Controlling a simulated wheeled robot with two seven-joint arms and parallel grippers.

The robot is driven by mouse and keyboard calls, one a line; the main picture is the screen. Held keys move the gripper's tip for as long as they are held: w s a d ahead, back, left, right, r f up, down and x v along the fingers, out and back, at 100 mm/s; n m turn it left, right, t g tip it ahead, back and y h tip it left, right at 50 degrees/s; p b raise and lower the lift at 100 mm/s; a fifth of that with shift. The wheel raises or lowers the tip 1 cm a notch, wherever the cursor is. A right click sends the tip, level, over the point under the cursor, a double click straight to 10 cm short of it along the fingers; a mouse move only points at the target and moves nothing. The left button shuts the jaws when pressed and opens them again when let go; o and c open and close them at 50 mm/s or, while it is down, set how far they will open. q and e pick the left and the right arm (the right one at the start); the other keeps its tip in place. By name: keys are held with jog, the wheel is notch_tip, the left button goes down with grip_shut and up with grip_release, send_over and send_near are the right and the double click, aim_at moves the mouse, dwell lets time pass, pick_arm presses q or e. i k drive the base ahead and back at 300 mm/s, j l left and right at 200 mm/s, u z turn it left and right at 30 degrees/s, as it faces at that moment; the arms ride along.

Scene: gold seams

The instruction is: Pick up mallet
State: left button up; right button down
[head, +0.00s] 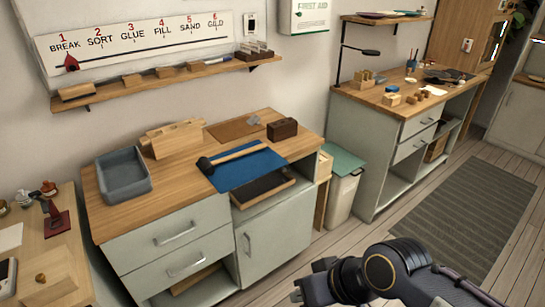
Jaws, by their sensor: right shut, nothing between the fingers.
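The mallet (232,155) lies on a blue mat (249,173) on top of the middle workbench. Its dark head is at the left and its light wooden handle runs to the right and slightly back. My right gripper (305,291) is low in the picture at the bottom, in front of the bench and well apart from the mallet. It is shut and empty. My left gripper is not in view.
A grey tray (123,190) stands left of the mat, with a wooden rack (172,138) behind. A dark brown block (282,129) sits at the back right. Below the mat a drawer or shelf (263,187) sticks out. A bin (343,185) stands right of the bench.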

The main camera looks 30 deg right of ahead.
aim_at(207, 167)
jog(key=z, duration=0.6)
jog(key=i, duration=0.15)
jog(key=i+u, duration=0.2)
jog(key=i, duration=0.2)
jog(key=i+l+u, duration=0.2)
jog(key=i, duration=0.25)
jog(key=i+l+u, duration=0.2)
jog(key=i, duration=0.2)
jog(key=u, duration=0.7)
